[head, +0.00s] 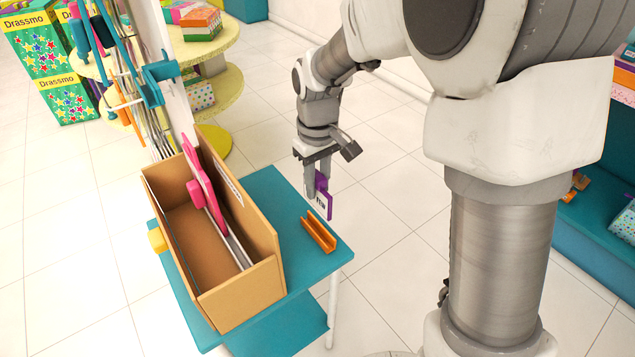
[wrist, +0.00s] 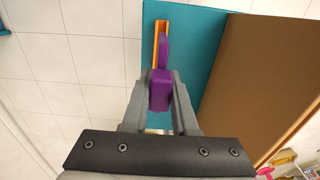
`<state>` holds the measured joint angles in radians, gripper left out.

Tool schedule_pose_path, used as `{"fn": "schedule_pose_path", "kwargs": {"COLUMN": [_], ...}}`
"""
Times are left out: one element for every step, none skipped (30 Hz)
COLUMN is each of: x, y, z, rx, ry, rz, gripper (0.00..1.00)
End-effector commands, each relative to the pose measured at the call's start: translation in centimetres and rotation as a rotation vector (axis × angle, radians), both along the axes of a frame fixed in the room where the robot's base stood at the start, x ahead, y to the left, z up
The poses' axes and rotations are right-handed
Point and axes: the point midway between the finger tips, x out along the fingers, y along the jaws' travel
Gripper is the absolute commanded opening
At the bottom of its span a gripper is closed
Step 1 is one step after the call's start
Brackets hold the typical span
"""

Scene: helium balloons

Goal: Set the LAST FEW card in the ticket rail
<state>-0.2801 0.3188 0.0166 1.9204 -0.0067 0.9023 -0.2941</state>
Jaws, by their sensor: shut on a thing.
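In the wrist view the purple card (wrist: 160,90) sits between the two fingers of my gripper (wrist: 159,100). The orange ticket rail (head: 318,233) lies on the teal table near its right edge, its slot running lengthwise. The card is held in the air above the rail's far end in the head view. In the wrist view the rail (wrist: 160,32) shows beyond the card, roughly in line with it.
A cardboard box (head: 238,300) with a pink item (head: 203,188) inside stands on the teal table (head: 270,185), left of the rail. It also shows at the right in the wrist view (wrist: 255,80). Clear floor lies right of the table.

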Motion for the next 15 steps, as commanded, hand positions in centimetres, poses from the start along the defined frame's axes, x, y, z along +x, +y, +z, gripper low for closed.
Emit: {"fn": "schedule_pose_path", "kwargs": {"x": [0.0,0.0,0.0,0.0,0.0,0.0,0.0,0.0,0.0,0.0,0.0,0.0,0.0,0.0,0.0], "y": [0.0,0.0,0.0,0.0,0.0,0.0,0.0,0.0,0.0,0.0,0.0,0.0,0.0,0.0,0.0], "z": [0.1,0.2,0.4,0.6,0.8,1.0,1.2,1.4,1.7,1.9,2.0,2.3,2.5,2.6,2.9], "rx": [0.000,0.000,0.000,0.000,0.000,0.000,0.000,0.000,0.000,0.000,0.000,0.000,0.000,0.000,0.000], "ry": [0.000,0.000,0.000,0.000,0.000,0.000,0.000,0.000,0.000,0.000,0.000,0.000,0.000,0.000,0.000], "rz": [0.000,0.000,0.000,0.000,0.000,0.000,0.000,0.000,0.000,0.000,0.000,0.000,0.000,0.000,0.000], "gripper": [0.00,0.00,0.00,0.00,0.00,0.00,0.00,0.00,0.00,0.00,0.00,0.00,0.00,0.00,0.00]}}
